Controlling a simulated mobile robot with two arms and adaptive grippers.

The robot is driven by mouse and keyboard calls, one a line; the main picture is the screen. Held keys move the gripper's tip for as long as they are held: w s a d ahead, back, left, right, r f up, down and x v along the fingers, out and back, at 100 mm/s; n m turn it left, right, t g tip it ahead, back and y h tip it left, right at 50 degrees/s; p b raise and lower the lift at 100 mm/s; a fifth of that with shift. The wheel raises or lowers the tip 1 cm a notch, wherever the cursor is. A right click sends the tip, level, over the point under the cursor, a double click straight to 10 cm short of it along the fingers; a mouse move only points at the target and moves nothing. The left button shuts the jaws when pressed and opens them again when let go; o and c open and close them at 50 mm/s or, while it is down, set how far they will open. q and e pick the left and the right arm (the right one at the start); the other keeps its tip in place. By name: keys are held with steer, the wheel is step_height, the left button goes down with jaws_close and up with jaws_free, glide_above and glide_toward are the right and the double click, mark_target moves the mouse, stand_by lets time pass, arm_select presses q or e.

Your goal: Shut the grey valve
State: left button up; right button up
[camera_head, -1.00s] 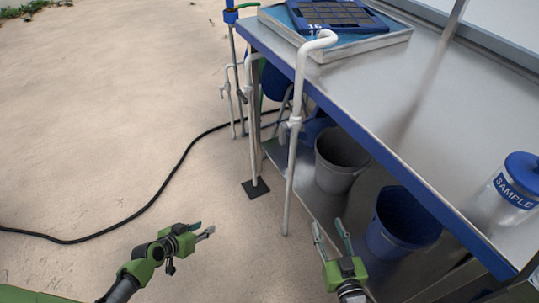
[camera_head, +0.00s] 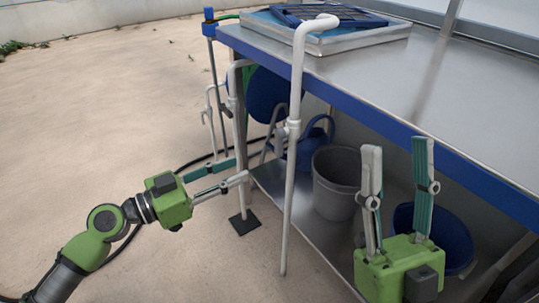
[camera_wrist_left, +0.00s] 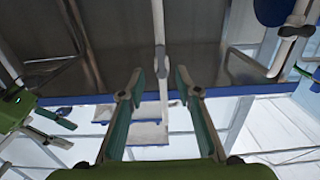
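A pale grey valve fitting (camera_head: 293,128) sits partway up the near white standpipe (camera_head: 289,200), with a small handle at its side. In the left wrist view the fitting (camera_wrist_left: 160,62) shows ahead, between my fingertips in the picture. My left gripper (camera_head: 243,168) is open and empty, left of the standpipe and lower than the fitting, apart from it. Its open fingers also fill the middle of the left wrist view (camera_wrist_left: 158,76). My right gripper (camera_head: 398,150) is open and empty, fingers pointing up, in front of the bench at the right.
A steel bench (camera_head: 440,95) with a blue edge carries a seed tray (camera_head: 345,40). Below stand a grey bucket (camera_head: 335,190), a blue bucket (camera_head: 455,235) and a blue watering can (camera_head: 312,150). Another white pipe with a tap (camera_head: 232,104) stands behind. The floor at left is clear.

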mark_target(276, 152)
arm_select(q)
steer(key=p+x, duration=0.1)
steer(key=x, duration=0.8)
steer(key=shift+w+d, duration=0.5)
steer(key=shift+d, duration=0.15)
arm_select(e)
steer(key=w+a+f+g+h, duration=0.1)
steer(key=w+f+g, duration=0.3)
steer(key=w+f, duration=0.1)
steer(key=shift+w+h, duration=0.4)
steer(key=shift+w, duration=0.3)
arm_select(q)
jaws_close()
